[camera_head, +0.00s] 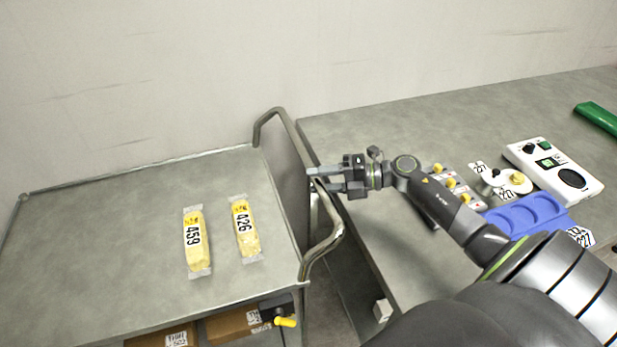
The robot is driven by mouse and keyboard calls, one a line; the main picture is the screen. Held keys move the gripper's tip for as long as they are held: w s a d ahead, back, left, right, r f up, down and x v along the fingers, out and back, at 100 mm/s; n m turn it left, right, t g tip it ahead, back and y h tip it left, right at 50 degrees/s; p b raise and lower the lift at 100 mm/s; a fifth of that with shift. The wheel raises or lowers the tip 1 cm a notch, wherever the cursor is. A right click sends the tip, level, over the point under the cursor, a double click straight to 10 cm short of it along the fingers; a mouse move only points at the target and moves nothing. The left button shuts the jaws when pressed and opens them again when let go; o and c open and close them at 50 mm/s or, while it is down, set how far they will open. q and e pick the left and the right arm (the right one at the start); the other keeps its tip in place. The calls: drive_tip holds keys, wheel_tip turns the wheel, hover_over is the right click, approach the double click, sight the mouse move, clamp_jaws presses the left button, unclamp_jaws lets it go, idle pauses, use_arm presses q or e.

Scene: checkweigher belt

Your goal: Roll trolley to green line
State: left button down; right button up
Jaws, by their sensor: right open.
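The trolley (110,215) is a grey metal cart at the left, with a curved handle (324,240) along its right end. Two wrapped yellow packs lie on its top, one marked 459 (197,242) and one marked 426 (245,230). My right gripper (312,178) is open at the handle, its fingers pointing left, one on each side of the bar as far as I can tell; contact is unclear. My left gripper is not in view. No green line on the floor shows.
A grey table (400,135) stands to the right, a narrow gap from the trolley. It carries a blue tray (522,218), a white control box (555,172), a green object (598,117) and small labelled parts. Cardboard boxes (230,325) and a yellow-knobbed latch (284,321) show under the trolley top. A wall stands behind.

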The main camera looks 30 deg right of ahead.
drive_tip(key=shift+x, duration=1.55)
drive_tip(key=shift+p, duration=0.3)
clamp_jaws()
